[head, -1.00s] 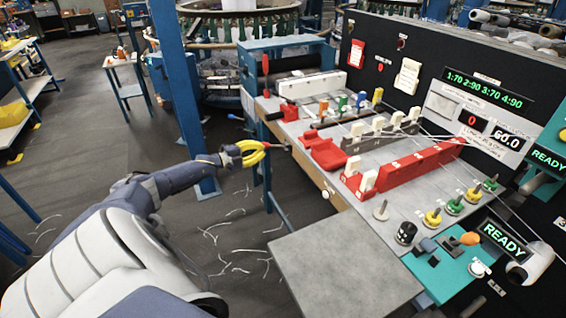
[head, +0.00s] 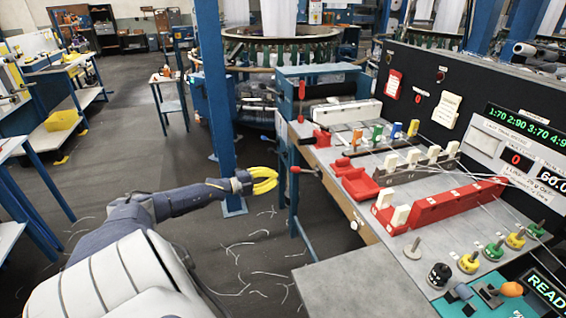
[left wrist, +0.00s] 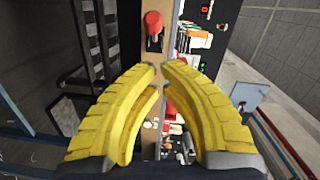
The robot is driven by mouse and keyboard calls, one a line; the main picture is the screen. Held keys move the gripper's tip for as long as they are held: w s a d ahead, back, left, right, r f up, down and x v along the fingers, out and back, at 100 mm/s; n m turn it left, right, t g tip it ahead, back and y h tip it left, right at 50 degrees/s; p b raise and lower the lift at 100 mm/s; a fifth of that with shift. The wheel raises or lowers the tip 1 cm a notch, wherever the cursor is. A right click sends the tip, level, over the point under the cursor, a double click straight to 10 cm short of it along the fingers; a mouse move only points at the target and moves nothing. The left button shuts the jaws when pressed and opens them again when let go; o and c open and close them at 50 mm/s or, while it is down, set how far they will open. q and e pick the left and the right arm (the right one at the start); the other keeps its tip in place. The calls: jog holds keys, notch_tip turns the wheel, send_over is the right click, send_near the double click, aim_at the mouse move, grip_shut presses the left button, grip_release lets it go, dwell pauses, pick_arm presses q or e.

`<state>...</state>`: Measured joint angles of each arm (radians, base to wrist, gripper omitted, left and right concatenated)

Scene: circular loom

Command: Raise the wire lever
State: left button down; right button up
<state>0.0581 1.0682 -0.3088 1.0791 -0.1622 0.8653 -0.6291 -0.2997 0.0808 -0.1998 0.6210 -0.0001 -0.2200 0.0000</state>
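Two red-knobbed levers show at the left end of the loom console (head: 345,215); I cannot tell by label which is the wire lever. One stands upright with its red handle (head: 301,92) at the back left corner. The other has a red knob (head: 296,170) sticking out from the console's left side. My left gripper (head: 272,181), with yellow fingers, is just left of that side knob and empty. Its fingers are apart. In the left wrist view, a red knob (left wrist: 153,24) lies beyond the fingertips, not touched. My right gripper is not in view.
A blue post (head: 215,100) stands behind my left forearm. The console top carries red blocks (head: 440,205), coloured pegs and wires. A grey shelf (head: 350,285) juts out at the front. White thread scraps lie on the open floor (head: 90,190) at left.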

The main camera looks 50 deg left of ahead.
pick_arm(q)
jog(key=shift+s+a+r, duration=0.1)
jog(key=shift+s+a, duration=1.1)
jog(key=shift+s, duration=0.2)
